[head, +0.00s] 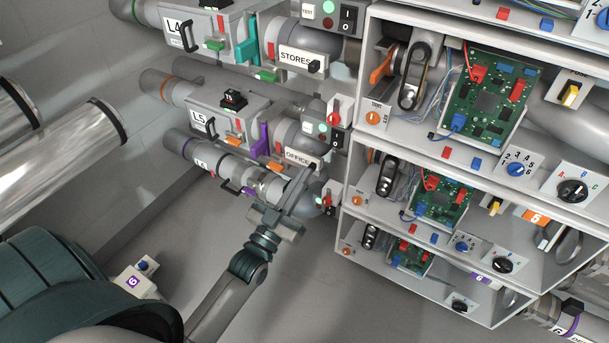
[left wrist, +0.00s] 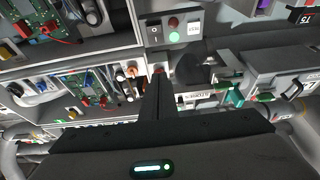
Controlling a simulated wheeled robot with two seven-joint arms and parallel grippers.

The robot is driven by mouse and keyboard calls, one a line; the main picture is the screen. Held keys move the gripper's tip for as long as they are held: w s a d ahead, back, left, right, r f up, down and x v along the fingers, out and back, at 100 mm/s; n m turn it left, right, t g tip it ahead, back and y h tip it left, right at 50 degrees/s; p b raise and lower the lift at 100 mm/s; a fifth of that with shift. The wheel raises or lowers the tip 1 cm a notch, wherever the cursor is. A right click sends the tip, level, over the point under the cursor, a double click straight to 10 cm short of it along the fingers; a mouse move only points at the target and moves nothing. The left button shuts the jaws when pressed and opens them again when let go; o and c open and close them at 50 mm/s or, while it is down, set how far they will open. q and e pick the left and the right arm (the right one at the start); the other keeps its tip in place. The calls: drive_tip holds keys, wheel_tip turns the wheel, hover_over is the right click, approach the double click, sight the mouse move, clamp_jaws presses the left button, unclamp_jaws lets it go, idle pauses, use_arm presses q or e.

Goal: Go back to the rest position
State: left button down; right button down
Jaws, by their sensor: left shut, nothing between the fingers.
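My left gripper (head: 304,183) is shut and empty. In the head view its arm rises from the bottom middle, and its fingers point up and to the right. The fingertips appear close to the OFFICE sign (head: 297,157) and the lower switch box (head: 328,197); I cannot tell whether they touch. In the left wrist view the closed fingers (left wrist: 157,78) point up below a grey switch panel (left wrist: 174,29) with a red and a green button. My right gripper is not in view.
Pipe units marked L4 (head: 205,27) and L5 (head: 228,112) run along the upper left. A shelved cabinet (head: 357,105) with circuit boards and dials stands at right. A white box marked 6 (head: 133,282) lies at lower left. The grey floor (head: 310,290) right of my arm is bare.

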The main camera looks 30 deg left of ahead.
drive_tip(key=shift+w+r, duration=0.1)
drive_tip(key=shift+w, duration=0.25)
